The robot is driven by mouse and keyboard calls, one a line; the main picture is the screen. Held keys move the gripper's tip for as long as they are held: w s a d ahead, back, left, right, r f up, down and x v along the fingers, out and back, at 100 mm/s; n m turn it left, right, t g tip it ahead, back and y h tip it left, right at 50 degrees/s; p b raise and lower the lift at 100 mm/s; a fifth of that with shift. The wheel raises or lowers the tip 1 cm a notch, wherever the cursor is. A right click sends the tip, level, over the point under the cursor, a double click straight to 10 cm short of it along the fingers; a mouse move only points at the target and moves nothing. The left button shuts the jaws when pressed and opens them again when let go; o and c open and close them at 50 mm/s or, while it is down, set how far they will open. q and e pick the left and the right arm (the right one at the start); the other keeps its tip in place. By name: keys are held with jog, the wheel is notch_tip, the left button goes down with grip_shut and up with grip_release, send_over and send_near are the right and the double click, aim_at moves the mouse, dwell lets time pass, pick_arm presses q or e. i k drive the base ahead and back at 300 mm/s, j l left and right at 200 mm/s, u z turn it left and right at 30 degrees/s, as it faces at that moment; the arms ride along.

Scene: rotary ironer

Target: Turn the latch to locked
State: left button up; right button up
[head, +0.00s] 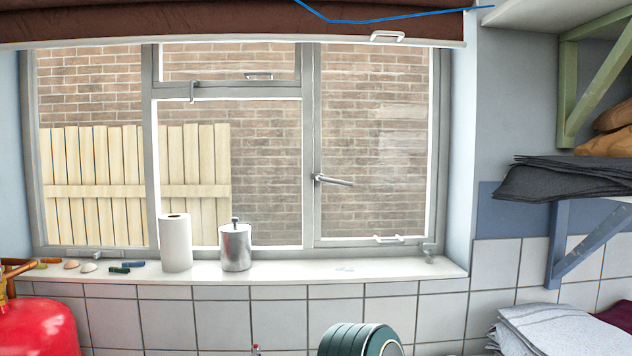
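The latch seems to be the grey lever handle (333,180) on the left upright of the right-hand window pane in the head view. Its lever points right, nearly level with a slight downward tilt. The right-hand window pane (375,130) appears closed in its grey frame. Other fittings on the window are a hooked catch (192,91) under the top pane, a small handle (258,76) on the top pane and a white handle (388,239) at the bottom of the right pane. Neither of my grippers is in view.
The white sill (320,270) holds a paper roll (175,242), a metal canister (235,247) and small items at left. A red rounded vessel (38,328) stands lower left and a green round object (360,340) at bottom centre. Shelves with dark folded cloth (570,178) are at right.

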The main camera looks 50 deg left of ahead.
aim_at(333, 180)
jog(key=k+u, duration=0.15)
jog(key=u, duration=1.05)
